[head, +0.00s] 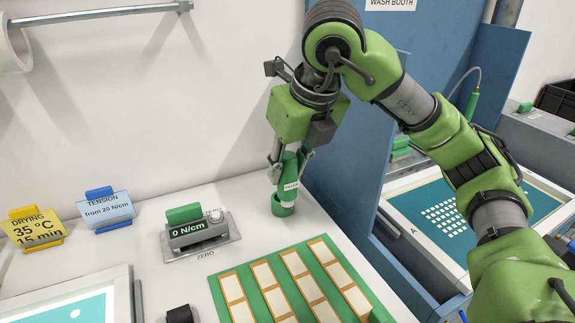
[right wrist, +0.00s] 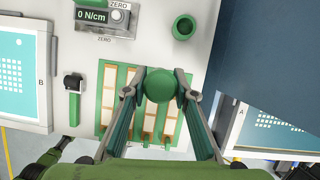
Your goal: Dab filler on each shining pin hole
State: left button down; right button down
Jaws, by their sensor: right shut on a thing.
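My right gripper (head: 290,165) is shut on a green filler bottle (head: 291,185) with a white label. In the right wrist view the bottle's round green end (right wrist: 160,87) shows between the fingers (right wrist: 162,90). A green cup (head: 282,205) stands on the white bench just below the bottle; it also shows in the right wrist view (right wrist: 184,27), apart from the bottle. A framed teal screen (head: 75,308) with a white spot is cut off at lower left. Another screen (head: 500,205), marked A, with rows of white squares, lies at right. I cannot make out shining pin holes.
A tension meter (head: 200,235) reading 0 N/cm and a green rack with pale strips (head: 240,300) are on the bench. Yellow (head: 33,228) and blue (head: 107,210) signs stand at left. A blue panel (head: 350,150) divides the bench from the wash booth.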

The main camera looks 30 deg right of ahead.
jog(key=shift+r+p, duration=3.2)
jog(key=shift+r, duration=0.4)
jog(key=shift+f, duration=0.1)
